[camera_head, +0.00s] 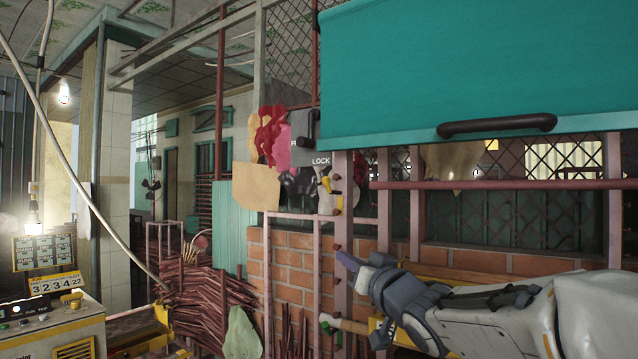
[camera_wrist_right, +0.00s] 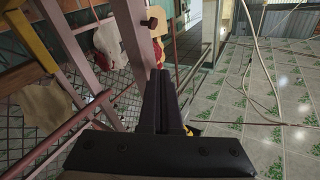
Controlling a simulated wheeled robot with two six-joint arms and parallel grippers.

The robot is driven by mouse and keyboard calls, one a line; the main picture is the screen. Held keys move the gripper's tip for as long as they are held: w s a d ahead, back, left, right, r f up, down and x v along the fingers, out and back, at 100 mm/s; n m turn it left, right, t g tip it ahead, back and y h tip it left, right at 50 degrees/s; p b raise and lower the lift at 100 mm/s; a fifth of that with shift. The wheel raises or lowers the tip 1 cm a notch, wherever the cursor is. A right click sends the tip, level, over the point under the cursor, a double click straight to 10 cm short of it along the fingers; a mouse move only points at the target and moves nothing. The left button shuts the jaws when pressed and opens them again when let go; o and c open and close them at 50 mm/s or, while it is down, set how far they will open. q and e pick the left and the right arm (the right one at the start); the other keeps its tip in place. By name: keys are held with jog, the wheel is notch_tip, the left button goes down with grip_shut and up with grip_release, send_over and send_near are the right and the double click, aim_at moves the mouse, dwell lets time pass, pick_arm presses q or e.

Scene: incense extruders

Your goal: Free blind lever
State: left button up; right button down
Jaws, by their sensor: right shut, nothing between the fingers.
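The blind (camera_head: 470,75) is a teal panel at the upper right with a black bar handle (camera_head: 497,125) along its lower edge. The black lever (camera_head: 308,128) is at the blind's left edge, over a grey plate (camera_head: 318,150) that reads "LOCK" low down; the word above is mostly hidden, only its "F" shows. My right gripper (camera_head: 346,262) is below the lever and plate, pointing up-left and well apart from them. In the right wrist view its dark fingers (camera_wrist_right: 160,102) are together and empty. The lever is not clear there. My left gripper is out of view.
Pink metal posts (camera_head: 341,210) and a horizontal red rail (camera_head: 500,184) stand near my right arm. Coloured sheets (camera_head: 257,187) hang around the plate. A brick wall (camera_head: 300,265) and a heap of reddish sticks (camera_head: 205,295) lie below. A control box (camera_head: 50,325) stands at the left.

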jog(key=s+d+r+n+g+y, duration=0.1)
jog(key=s+d+r+n+y, duration=0.1)
jog(key=r+n+y, duration=0.2)
jog(key=s+d+r+n+g+y+p, duration=0.1)
jog(key=s+d+r+n+g+y, duration=0.1)
jog(key=r+n+y, duration=0.3)
notch_tip(320, 180, up, 8)
jog(key=s+d+y, duration=0.1)
jog(key=y, duration=0.3)
jog(key=shift+f+n, duration=0.15)
jog(key=shift+n, duration=0.15)
jog(key=p+x, duration=0.5)
jog(key=x, duration=0.4)
jog(key=shift+a+r+p, duration=0.25)
jog(key=shift+r+p, duration=0.1)
jog(key=w+a, duration=0.1)
jog(key=w+a+p, duration=0.1)
jog(key=shift+a+f, duration=0.3)
jog(key=shift+a, duration=0.1)
jog(key=shift+w+a+f+p, duration=0.2)
jog(key=shift+w+a+p, duration=0.1)
jog(key=shift+a+p, duration=0.1)
